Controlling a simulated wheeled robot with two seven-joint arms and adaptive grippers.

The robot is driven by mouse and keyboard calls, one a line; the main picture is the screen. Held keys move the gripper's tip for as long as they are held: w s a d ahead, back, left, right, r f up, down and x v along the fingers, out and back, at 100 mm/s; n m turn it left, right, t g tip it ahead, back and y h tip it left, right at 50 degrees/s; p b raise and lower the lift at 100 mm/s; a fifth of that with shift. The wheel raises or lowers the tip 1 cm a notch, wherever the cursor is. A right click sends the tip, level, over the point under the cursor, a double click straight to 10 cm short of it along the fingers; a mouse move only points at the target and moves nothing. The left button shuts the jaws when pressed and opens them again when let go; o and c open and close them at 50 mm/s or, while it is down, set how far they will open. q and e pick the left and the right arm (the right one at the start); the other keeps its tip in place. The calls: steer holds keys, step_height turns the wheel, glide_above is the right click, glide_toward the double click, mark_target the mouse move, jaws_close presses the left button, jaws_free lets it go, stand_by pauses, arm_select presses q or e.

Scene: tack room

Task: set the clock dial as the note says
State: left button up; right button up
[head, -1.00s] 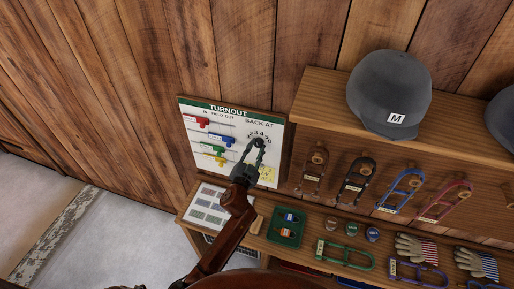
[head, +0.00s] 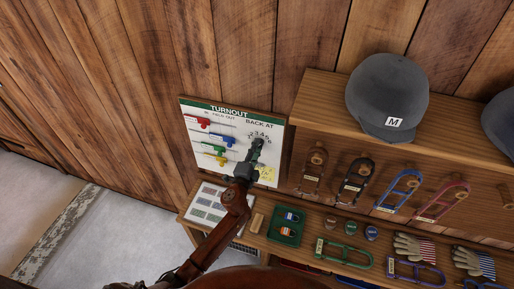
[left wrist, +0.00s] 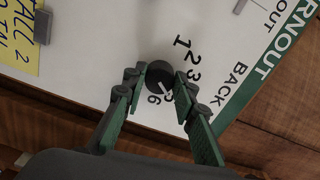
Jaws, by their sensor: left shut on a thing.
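The turnout board (head: 192,140) hangs on the wood wall, with "BACK AT" above an arc of numbers. The clock dial (left wrist: 156,76) is a dark round knob on the board in the left wrist view, with a white pointer mark. The numbers 1, 2, 3 and 6 show around it; fingers cover others, and I cannot tell which number the mark meets. My left gripper (head: 257,146) is shut on the dial, one finger each side (left wrist: 158,82). The yellow note (head: 267,173) is partly cut off in the left wrist view, reading "2" (left wrist: 20,35).
Coloured markers (head: 215,149) sit on the board left of the dial. Below is a shelf with a printed card (head: 207,205), a green tray (head: 273,229) and several horse items. A grey helmet (head: 385,90) stands on the upper shelf at right.

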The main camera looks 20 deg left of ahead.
arm_select(q)
steer(key=shift+m, duration=0.7)
steer(key=o, duration=1.1)
steer(key=s, duration=1.2)
steer(key=shift+a, duration=0.2)
